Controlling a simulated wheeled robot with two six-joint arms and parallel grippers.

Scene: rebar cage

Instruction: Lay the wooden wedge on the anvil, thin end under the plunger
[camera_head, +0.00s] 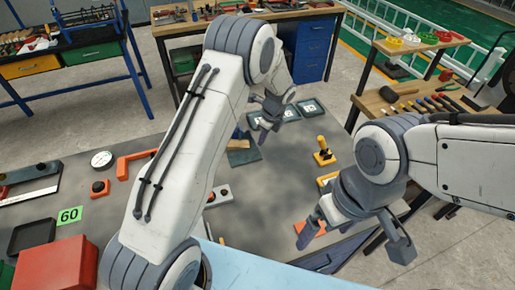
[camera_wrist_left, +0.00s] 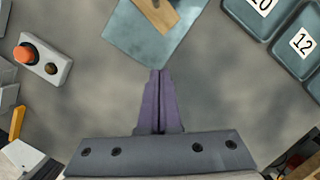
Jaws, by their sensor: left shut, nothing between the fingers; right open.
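A tan wooden piece with a dark round spot, probably the wedge (camera_wrist_left: 158,11), lies on a blue-grey mat (camera_wrist_left: 135,38) at the top of the left wrist view, cut by the frame edge. In the head view the left gripper (camera_head: 266,128) hangs over the table behind my left arm. My right gripper (camera_head: 352,240) is open and empty at the table's right. I cannot identify the anvil or plunger.
Numbered trays (camera_wrist_left: 300,42) stand right of the mat. A box with an orange button (camera_wrist_left: 45,62) is to the left. A yellow-handled tool (camera_head: 323,152) stands upright on the table's right side. A red box (camera_head: 57,268) is at front left.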

